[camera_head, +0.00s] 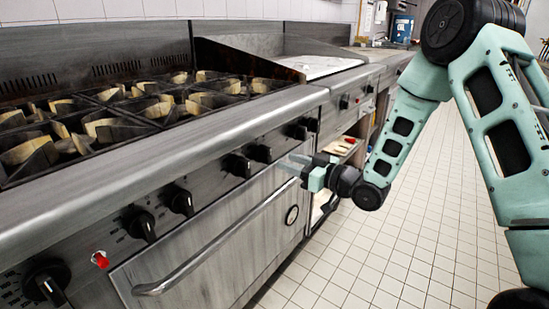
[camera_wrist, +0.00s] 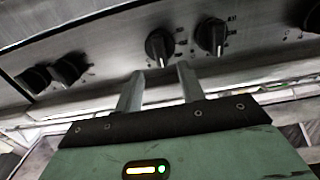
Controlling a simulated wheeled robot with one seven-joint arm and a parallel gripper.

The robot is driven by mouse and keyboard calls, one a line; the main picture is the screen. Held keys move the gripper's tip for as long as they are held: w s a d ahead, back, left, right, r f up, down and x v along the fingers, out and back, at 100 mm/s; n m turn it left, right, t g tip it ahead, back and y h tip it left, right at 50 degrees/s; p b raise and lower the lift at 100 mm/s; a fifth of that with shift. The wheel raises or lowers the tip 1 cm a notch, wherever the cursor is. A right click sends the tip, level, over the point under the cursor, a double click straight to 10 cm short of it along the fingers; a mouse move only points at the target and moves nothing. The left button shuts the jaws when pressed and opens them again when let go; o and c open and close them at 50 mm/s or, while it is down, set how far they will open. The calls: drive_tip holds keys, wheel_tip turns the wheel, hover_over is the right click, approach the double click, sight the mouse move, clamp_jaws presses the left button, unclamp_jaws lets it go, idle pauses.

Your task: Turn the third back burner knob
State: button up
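The stove's front panel carries several black knobs in a row. In the head view one pair has a left knob (camera_head: 236,164) and a right knob (camera_head: 259,153); another pair (camera_head: 298,131) sits farther right. My gripper (camera_head: 296,163) is in front of the panel, right of the middle pair. In the wrist view its two fingers (camera_wrist: 157,82) are apart and empty. One knob (camera_wrist: 160,46) lies just beyond the gap between the fingertips, with a second knob (camera_wrist: 210,36) to its right. I cannot tell whether any finger touches. Which knob is the third back burner's is not readable.
An oven door handle (camera_head: 215,243) juts out below the knobs. Burner grates (camera_head: 130,105) cover the stove top. A red switch (camera_head: 100,260) is at the lower left. Another knob pair (camera_wrist: 52,74) shows left in the wrist view. The tiled floor (camera_head: 420,230) at right is clear.

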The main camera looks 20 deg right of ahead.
sight(271, 155)
drive_tip(key=x, duration=0.6)
drive_tip(key=shift+a, duration=0.1)
clamp_jaws()
